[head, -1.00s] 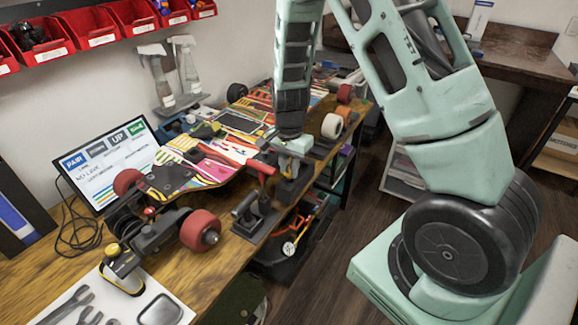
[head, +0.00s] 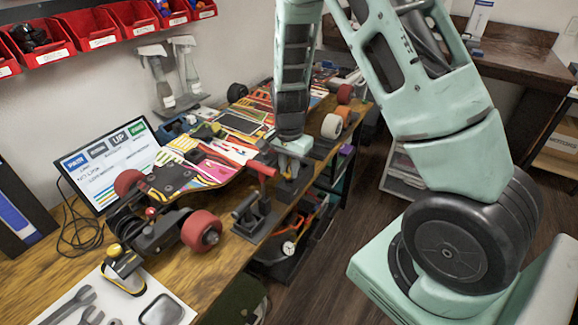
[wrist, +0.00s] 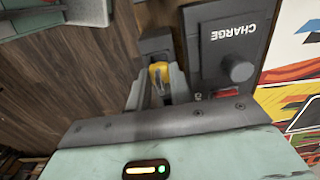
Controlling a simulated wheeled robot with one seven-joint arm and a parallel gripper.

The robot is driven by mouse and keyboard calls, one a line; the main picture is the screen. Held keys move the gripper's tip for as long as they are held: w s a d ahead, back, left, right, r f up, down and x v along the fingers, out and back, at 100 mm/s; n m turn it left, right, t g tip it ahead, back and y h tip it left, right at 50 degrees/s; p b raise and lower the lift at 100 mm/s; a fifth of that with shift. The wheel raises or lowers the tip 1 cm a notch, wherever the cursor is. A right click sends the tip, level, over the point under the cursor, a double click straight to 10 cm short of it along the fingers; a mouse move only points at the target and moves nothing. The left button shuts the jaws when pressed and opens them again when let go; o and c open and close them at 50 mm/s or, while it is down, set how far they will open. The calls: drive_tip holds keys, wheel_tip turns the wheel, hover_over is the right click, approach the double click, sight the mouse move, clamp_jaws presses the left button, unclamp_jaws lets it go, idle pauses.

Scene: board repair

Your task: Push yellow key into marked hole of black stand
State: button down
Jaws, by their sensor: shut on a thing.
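My gripper (wrist: 157,92) is shut on the yellow key (wrist: 158,71), which shows between the fingertips in the wrist view. A dark block (wrist: 156,44) lies directly beyond the key, at its tip. Next to it on the right is a dark panel (wrist: 218,24) marked CHARGE, with a round knob; these look like parts of the black stand, but I cannot tell for sure. The marked hole is not visible, and I cannot tell whether the key is in it. In the head view my gripper (head: 290,172) points down at the bench's right edge.
A colourful skateboard deck (head: 210,160) with red wheels lies along the wooden bench (head: 190,284). A red-handled clamp (head: 262,168) stands close left of my gripper. A screen (head: 110,163) is at the back left. Open floor (head: 335,270) lies right of the bench.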

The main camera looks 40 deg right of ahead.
drive_tip(key=shift+f+b, duration=0.4)
drive_tip(key=shift+f, duration=0.6)
idle(2.1)
drive_tip(key=c, duration=1.2)
unclamp_jaws()
drive_tip(key=shift+w+r, duration=0.1)
drive_tip(key=shift+c, duration=0.6)
drive_tip(key=shift+w+r, duration=0.1)
drive_tip(key=shift+r, duration=0.1)
drive_tip(key=shift+r+p, duration=0.4)
drive_tip(key=shift+p, duration=0.2)
drive_tip(key=shift+c, duration=0.2)
drive_tip(key=shift+r+p, duration=0.95)
